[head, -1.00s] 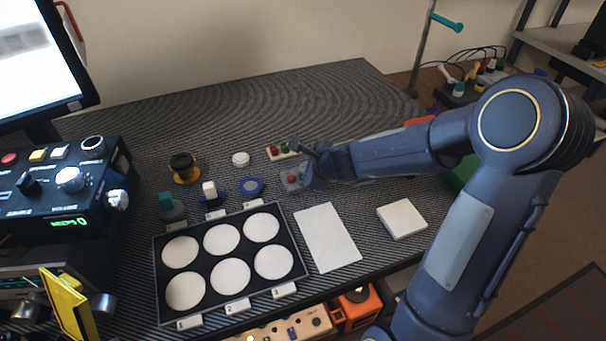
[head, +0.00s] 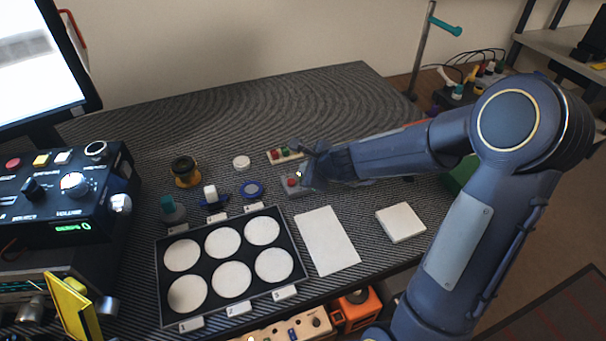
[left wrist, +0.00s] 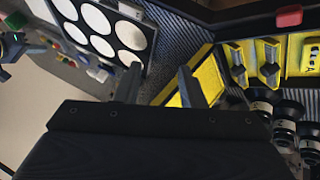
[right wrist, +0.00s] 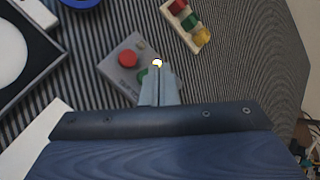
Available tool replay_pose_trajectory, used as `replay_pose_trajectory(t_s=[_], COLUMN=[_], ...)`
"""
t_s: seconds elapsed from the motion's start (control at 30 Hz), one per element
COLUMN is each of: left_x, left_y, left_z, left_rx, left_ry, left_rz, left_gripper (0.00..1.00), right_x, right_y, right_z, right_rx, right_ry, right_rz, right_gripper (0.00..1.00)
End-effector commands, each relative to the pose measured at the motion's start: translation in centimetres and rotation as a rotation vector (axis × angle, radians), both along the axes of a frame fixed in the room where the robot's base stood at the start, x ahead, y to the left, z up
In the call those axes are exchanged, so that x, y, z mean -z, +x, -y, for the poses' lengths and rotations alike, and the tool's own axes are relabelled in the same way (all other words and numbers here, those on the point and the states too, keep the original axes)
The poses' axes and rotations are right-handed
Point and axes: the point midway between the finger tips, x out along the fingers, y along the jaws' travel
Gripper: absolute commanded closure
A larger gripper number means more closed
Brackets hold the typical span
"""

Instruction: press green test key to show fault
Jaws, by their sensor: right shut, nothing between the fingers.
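A small grey box (right wrist: 112,67) with a red button (right wrist: 127,58) lies on the striped mat; it also shows in the head view (head: 292,191). The green key (right wrist: 142,75) is mostly hidden behind my right fingertips. A small lamp (right wrist: 157,62) at the box's edge glows white-yellow. My right gripper (right wrist: 159,72) is shut and empty, its tips over the green key; whether they touch it cannot be told. My left gripper (left wrist: 158,82) is open and empty, over a yellow panel (left wrist: 204,78) in the left wrist view.
A cream block with red, green and yellow pieces (right wrist: 184,25) lies beside the grey box. A black tray with white discs (head: 228,308), a white sheet (head: 327,240) and a white square (head: 401,222) lie nearby. A control unit (head: 60,200) stands left. The mat's back is clear.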

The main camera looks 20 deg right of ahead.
Motion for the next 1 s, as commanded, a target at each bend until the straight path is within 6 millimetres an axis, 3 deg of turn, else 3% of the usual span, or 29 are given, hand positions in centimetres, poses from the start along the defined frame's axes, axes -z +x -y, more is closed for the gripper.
replay_pose_trajectory(t_s=[0.33,0.8,1.0], left_x=[-0.3,-4.9,-5.0], left_y=[0.0,0.0,0.0], left_z=[0.0,0.0,0.0], left_rx=[0.000,0.000,0.000], left_ry=[0.000,0.000,0.000], left_rz=[0.000,0.000,0.000], left_gripper=[0.64,0.64,0.64], right_x=[-0.4,-4.9,-5.0], right_y=[0.0,0.0,0.0], right_z=[0.0,0.0,0.0], right_rx=[-0.001,-0.002,-0.001], right_ry=[-0.001,-0.001,-0.001], right_rz=[0.000,0.001,0.000], right_gripper=[1.00,1.00,1.00])
